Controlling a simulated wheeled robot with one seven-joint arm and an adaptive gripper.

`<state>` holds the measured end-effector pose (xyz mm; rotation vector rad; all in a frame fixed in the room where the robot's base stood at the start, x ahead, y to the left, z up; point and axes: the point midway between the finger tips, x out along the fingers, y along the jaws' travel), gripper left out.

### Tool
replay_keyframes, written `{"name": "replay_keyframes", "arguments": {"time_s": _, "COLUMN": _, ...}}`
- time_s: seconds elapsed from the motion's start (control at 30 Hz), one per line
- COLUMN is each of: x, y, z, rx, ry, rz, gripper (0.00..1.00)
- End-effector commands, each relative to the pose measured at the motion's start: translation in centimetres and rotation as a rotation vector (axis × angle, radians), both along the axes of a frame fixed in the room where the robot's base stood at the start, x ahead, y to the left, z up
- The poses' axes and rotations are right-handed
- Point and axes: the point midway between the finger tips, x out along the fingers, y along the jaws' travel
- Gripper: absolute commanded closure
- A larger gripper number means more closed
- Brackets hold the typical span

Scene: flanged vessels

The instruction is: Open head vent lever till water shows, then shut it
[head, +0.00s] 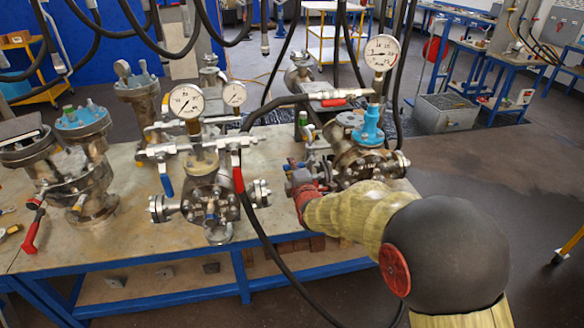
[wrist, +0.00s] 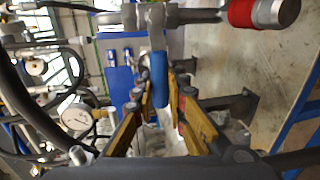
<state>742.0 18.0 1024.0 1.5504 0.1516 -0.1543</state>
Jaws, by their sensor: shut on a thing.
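The vent lever has a blue grip (wrist: 158,78) on a bright metal valve arm (wrist: 156,28) in the wrist view. It points down between the fingers. My gripper (wrist: 166,98) is shut on this blue lever, with a yellow-edged finger on each side. In the head view my gripper (head: 298,172) is at the left side of the right-hand flanged vessel (head: 355,155), partly hidden by fittings and my wrist. This vessel carries a blue fitting (head: 369,128) and a round gauge (head: 382,53). I see no water at the valve.
A middle vessel (head: 209,192) with gauges and another blue lever (head: 166,185) stands close to the left. A blue-topped vessel (head: 82,120) stands at the far left of the bench (head: 130,240). Black hoses hang around the vessels. Floor is free to the right.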

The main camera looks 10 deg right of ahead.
Motion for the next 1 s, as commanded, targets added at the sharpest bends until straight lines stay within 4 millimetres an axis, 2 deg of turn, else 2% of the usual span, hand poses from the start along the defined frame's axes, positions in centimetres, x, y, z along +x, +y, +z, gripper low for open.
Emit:
{"name": "replay_keyframes", "arguments": {"time_s": 0.33, "x": 0.0, "y": 0.0, "z": -0.2, "rx": -0.001, "ry": 0.003, "rz": 0.001, "gripper": 0.68}}
{"name": "replay_keyframes", "arguments": {"time_s": 0.67, "x": -0.2, "y": 0.0, "z": -0.1, "rx": 0.0, "ry": 0.001, "rz": 0.0, "gripper": 0.68}}
{"name": "replay_keyframes", "arguments": {"time_s": 0.87, "x": -2.0, "y": 0.0, "z": 0.4, "rx": 0.0, "ry": 0.0, "rz": 0.001, "gripper": 0.68}}
{"name": "replay_keyframes", "arguments": {"time_s": 1.0, "x": -4.5, "y": 0.0, "z": 0.9, "rx": 0.0, "ry": -0.001, "rz": 0.001, "gripper": 0.68}}
